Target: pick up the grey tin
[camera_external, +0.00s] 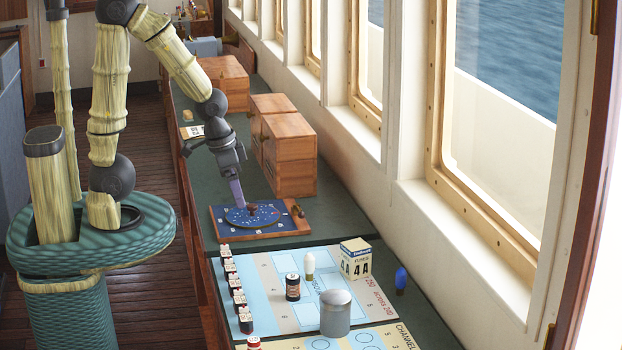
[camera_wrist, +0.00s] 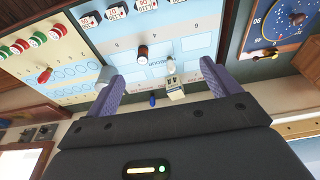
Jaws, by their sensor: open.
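The grey tin (camera_external: 335,313) is a plain cylinder with a pale lid, upright on the light-blue chart (camera_external: 262,268) near its front edge. In the wrist view a pale grey shape (camera_wrist: 106,75) by the left finger may be the tin, partly hidden. My gripper (camera_external: 238,203) is over the blue dial board, behind and left of the tin and well apart from it. Its purple fingers also show in the wrist view (camera_wrist: 162,75), spread apart with nothing gripped between them. Its height above the board is hard to tell.
Small dark blocks (camera_external: 234,284) line the chart's left edge. Wooden cabinets (camera_external: 290,158) and the window wall bound the right side.

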